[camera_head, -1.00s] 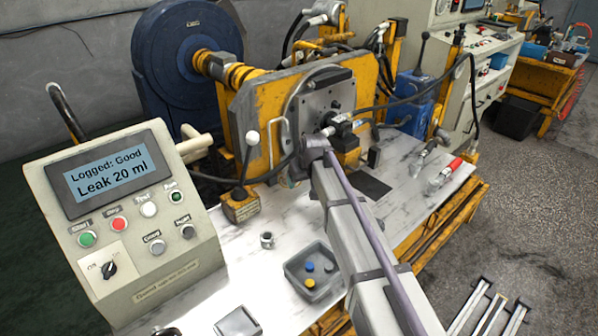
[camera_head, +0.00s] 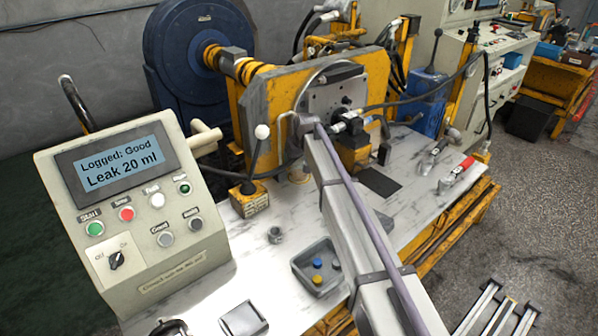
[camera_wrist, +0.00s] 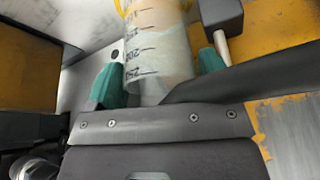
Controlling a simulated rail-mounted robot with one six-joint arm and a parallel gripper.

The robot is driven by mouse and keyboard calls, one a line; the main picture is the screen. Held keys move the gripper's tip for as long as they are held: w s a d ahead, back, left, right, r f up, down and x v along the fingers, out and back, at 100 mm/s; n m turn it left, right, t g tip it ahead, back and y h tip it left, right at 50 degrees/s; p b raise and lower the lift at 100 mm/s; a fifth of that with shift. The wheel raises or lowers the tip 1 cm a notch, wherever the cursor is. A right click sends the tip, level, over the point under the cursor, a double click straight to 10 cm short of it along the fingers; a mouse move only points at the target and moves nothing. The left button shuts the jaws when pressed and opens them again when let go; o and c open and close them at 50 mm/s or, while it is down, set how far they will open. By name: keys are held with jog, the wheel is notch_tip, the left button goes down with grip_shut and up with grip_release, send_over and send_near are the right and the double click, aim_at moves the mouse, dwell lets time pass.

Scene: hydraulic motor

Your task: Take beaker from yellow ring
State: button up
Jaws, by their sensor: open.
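The beaker (camera_wrist: 155,55) is clear with dark graduation marks and fills the upper middle of the wrist view. A bit of the yellow ring (camera_wrist: 120,7) shows around it at the top edge; the rest is cut off. My gripper (camera_wrist: 158,72) is open, with one green finger on each side of the beaker. The right finger looks close to it; I cannot tell whether either finger touches. In the head view, a small pale object on a yellowish base, probably the beaker (camera_head: 299,173), shows below the arm's far end. The fingers are hidden there.
A yellow motor stand (camera_head: 262,105) with hoses rises around the arm's end. A lever with a white knob (camera_head: 262,131) stands close on the left. A control box (camera_head: 130,210) reads "Logged: Good, Leak 20 ml". A grey tray (camera_head: 318,268) sits on the bench in front.

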jog(key=shift+r, duration=0.1)
jog(key=c, duration=0.9)
jog(key=shift+r+p, duration=0.45)
jog(key=shift+p, duration=0.05)
jog(key=s+d, duration=0.4)
jog(key=s, duration=0.4)
jog(key=r+p, duration=1.4)
jog(key=shift+w+a+r, duration=0.1)
jog(key=shift+w+a, duration=0.2)
